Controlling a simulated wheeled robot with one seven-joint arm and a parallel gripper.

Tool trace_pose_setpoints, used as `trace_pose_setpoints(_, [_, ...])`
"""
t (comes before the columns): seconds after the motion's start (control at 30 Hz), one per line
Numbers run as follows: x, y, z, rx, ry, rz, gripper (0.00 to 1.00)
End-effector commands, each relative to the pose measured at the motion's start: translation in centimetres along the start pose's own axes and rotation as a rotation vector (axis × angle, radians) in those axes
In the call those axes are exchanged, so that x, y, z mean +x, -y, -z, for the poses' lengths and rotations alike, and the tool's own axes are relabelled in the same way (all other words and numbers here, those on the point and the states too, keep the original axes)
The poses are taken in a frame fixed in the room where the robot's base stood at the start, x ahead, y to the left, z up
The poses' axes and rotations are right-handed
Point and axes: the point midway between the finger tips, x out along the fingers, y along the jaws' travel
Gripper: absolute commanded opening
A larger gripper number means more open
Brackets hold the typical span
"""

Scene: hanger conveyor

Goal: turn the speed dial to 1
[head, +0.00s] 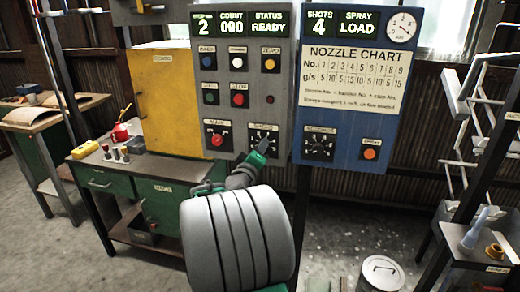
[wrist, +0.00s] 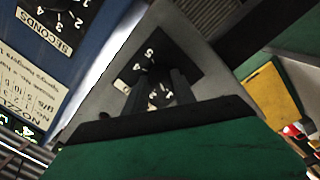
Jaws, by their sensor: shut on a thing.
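The speed dial (head: 264,133) is a black plate with white numbers at the bottom right of the grey control panel. My gripper (head: 254,161) reaches up to it from below and covers its lower part in the head view. In the wrist view the dial plate (wrist: 147,58) shows a few numbers, 4 and 5 among them. The two dark fingers of my gripper (wrist: 158,92) are shut on the dial's knob. The fingers hide most of the knob, and I cannot read where its pointer stands.
A red knob (head: 217,140) on a black plate sits left of the dial. The blue panel (head: 297,95) to the right carries a seconds dial (head: 319,146) and an orange button (head: 370,154). A yellow cabinet (head: 165,100) stands at left, and a hanger rack (head: 470,120) at right.

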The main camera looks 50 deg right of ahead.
Motion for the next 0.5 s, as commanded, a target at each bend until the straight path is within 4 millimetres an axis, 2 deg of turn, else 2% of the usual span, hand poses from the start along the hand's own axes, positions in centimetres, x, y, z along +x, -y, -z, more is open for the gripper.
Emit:
trace_pose_setpoints(0.33, [0.00,0.00,-0.04,-0.004,0.001,0.000,0.00])
trace_pose_setpoints(0.37, [0.00,0.01,-0.04,-0.004,0.000,0.000,0.32])
trace_pose_setpoints(0.5, [0.00,0.01,-0.03,-0.003,0.000,0.000,0.44])
